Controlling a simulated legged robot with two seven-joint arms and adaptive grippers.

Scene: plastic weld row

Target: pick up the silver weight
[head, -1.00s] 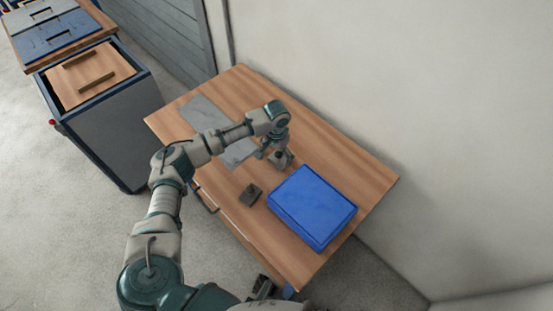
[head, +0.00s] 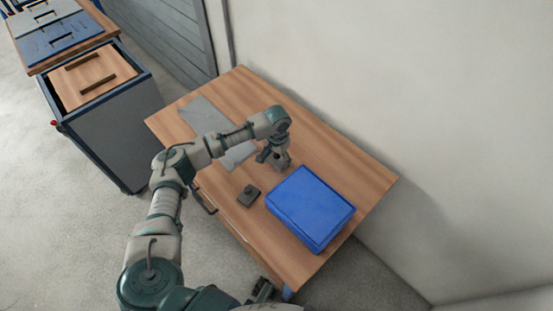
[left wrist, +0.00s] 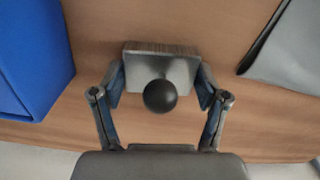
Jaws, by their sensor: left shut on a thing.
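The silver weight (left wrist: 160,68) is a shiny metal block with a round black knob on top, seen in the left wrist view. My left gripper (left wrist: 160,88) has one finger on each side of the block and is shut on it. In the head view my left gripper (head: 276,158) points down at the wooden table (head: 335,165), and the weight is mostly hidden by it. I cannot tell whether the weight touches the table. My right gripper (head: 262,288) shows only in part at the bottom edge.
A blue box (head: 310,205) lies right of my left gripper; it also shows in the left wrist view (left wrist: 32,55). A dark grey knobbed block (head: 249,195) stands near the front edge. A grey sheet (head: 203,113) lies at the left. A cart (head: 110,125) stands beyond.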

